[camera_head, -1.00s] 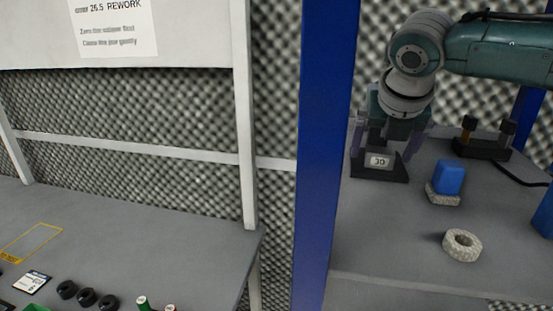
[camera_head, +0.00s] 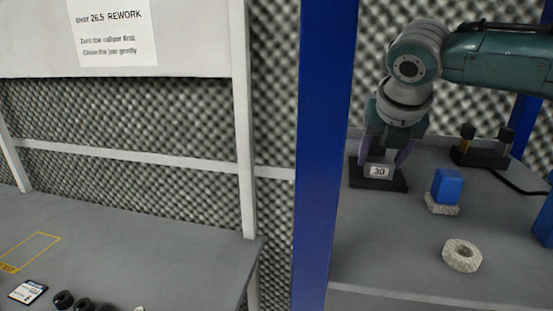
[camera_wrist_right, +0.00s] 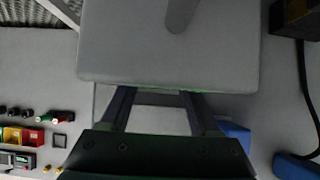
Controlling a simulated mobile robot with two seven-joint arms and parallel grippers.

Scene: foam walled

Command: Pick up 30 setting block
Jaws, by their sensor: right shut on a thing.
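The 30 setting block carries a pale label reading 30 (camera_head: 379,171) and sits at a dark flat base (camera_head: 396,184) at the back left of the right-hand bench. I cannot tell whether the block rests on the base or is slightly clear of it. My right gripper (camera_head: 383,160) points down from above, its fingers shut on the block from both sides. In the right wrist view its two fingers (camera_wrist_right: 157,105) show with a grey surface between them; the grip itself is mostly hidden. My left gripper is not in view.
A blue block on a speckled pad (camera_head: 446,188), a speckled ring (camera_head: 462,255) and a dark stand with two posts (camera_head: 483,150) share the bench. A blue post (camera_head: 325,150) stands left of my arm. The left bench (camera_head: 150,245) holds a card and dark rings.

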